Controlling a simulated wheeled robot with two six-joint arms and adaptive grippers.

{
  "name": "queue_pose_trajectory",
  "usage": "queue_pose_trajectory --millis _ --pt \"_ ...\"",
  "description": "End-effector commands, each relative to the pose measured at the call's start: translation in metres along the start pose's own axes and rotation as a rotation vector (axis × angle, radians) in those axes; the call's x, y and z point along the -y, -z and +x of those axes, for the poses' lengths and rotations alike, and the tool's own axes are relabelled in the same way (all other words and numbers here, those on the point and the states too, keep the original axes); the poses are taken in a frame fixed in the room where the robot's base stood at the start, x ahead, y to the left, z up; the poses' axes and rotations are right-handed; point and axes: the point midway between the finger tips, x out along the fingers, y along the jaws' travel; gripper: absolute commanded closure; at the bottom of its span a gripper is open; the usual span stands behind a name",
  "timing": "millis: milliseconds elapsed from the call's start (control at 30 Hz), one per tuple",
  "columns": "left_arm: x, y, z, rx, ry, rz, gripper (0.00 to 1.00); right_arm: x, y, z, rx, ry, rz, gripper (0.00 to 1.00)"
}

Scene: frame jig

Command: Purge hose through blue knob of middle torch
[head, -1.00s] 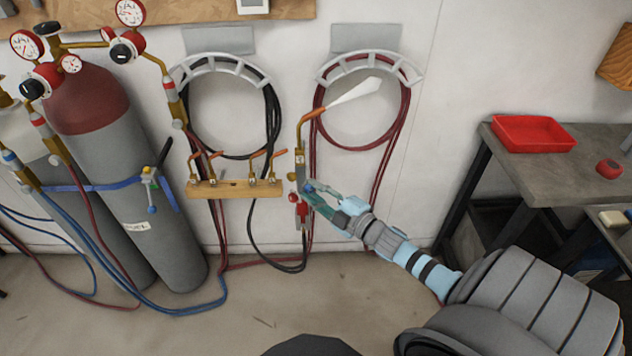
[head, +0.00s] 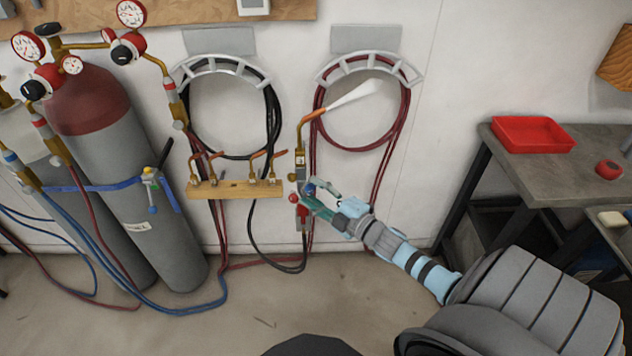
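The middle torch (head: 300,165) stands upright on the wall, with a copper neck bending up to the right. A white plume (head: 352,97) streams from its tip. Its blue knob (head: 309,190) is on the right side of the body, and a red knob (head: 293,198) is on the left. My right gripper (head: 309,188) comes in from the lower right. Its fingers are spread, with the tips on either side of the blue knob; contact is too small to make out. My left gripper is out of view.
A wooden rack (head: 235,189) with several torch tips is left of the torch. Coiled black (head: 273,115) and dark red (head: 404,115) hoses hang above. Gas cylinders (head: 165,225) stand at left. A workbench (head: 570,165) with a red tray (head: 533,150) is at right.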

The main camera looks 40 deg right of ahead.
Motion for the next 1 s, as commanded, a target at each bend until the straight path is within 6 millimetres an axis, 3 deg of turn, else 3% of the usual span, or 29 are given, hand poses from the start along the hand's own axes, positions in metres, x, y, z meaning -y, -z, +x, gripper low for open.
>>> queue_pose_trajectory --millis 267,600,700,1000 --pt "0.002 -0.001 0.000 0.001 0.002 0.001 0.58 0.001 0.000 -0.010 -0.001 0.002 0.001 0.58" --pt "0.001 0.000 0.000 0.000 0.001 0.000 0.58 0.002 0.000 -0.096 0.000 0.007 -0.001 0.58" --pt "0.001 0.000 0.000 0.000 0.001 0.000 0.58 0.001 0.001 -0.112 -0.002 0.004 -0.001 0.58" --pt "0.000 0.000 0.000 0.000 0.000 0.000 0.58 0.000 0.000 -0.120 0.000 0.000 0.000 0.58"
